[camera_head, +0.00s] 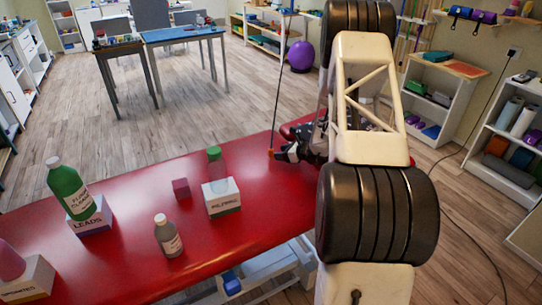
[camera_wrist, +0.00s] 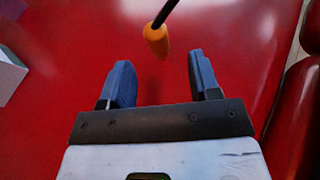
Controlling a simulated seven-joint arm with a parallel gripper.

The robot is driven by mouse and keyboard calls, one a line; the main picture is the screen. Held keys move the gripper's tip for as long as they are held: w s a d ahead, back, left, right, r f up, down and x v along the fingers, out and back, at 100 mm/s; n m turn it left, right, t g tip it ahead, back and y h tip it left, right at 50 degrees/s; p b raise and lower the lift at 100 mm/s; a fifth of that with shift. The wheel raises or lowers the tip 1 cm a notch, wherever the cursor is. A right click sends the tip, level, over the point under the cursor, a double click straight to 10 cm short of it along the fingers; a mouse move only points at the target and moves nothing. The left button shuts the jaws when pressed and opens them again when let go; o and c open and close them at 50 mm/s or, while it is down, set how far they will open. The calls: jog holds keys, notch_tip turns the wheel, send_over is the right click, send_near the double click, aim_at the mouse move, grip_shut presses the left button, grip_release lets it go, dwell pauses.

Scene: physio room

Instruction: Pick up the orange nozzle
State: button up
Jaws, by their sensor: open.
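The orange nozzle (camera_wrist: 156,40) hangs at the lower end of a thin dark hose, just above the red treatment table (camera_wrist: 230,60). In the wrist view it is ahead of my gripper (camera_wrist: 160,75), between the lines of the two blue fingers and a little beyond their tips. The fingers are apart, with nothing between them. In the head view the nozzle (camera_head: 270,153) is a small orange spot just left of my gripper (camera_head: 282,154), near the table's far edge.
The hose (camera_head: 281,80) rises from the nozzle. The table around the nozzle is clear.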

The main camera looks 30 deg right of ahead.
aim_at(268, 159)
jog(key=shift+x, duration=1.3)
jog(key=shift+x, duration=2.65)
jog(key=shift+s+a, duration=0.1)
jog(key=shift+c, duration=0.3)
jog(key=c, duration=1)
